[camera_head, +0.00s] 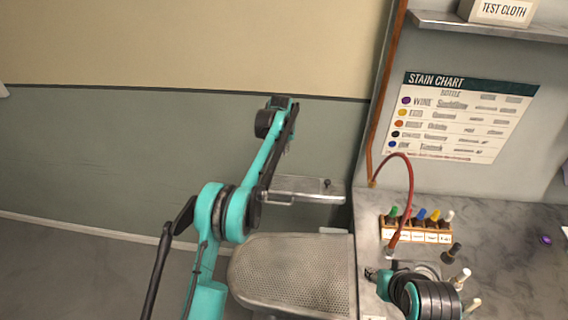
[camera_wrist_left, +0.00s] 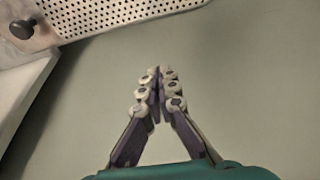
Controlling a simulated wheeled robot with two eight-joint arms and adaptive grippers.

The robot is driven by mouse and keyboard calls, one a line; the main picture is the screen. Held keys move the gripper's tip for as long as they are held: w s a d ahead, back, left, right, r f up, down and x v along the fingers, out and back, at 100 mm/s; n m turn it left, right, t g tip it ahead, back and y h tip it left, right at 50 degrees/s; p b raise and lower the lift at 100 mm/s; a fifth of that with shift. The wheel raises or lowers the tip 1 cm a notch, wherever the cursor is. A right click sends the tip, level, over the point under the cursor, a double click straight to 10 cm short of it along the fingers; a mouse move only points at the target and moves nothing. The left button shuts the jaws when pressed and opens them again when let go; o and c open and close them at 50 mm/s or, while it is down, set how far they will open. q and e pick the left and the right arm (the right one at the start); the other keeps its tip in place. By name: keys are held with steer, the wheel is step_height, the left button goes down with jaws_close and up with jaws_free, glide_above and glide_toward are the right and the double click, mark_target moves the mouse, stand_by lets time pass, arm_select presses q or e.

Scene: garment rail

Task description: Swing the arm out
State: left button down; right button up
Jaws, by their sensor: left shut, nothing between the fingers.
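The swing arm (camera_head: 300,186) is a slim pale plate with a small dark knob (camera_head: 328,183) near its right end, in the middle of the head view. In the left wrist view a perforated plate (camera_wrist_left: 110,15) crosses the top, with the dark knob (camera_wrist_left: 22,29) at the upper left. My left gripper (camera_wrist_left: 160,74) is shut and empty, its fingertips apart from the knob and to its right in that view.
A large perforated board (camera_head: 295,272) lies below the swing arm. At right is a grey counter (camera_head: 510,230) with a rack of bottles (camera_head: 415,232) and a red hose (camera_head: 411,185). A stain chart (camera_head: 465,115) hangs above. The wall at left is bare.

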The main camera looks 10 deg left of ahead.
arm_select(q)
step_height(320, 180, down, 9)
steer(key=b, duration=0.2)
steer(key=shift+s, duration=0.4)
stand_by(0.3)
steer(key=shift+s, duration=0.1)
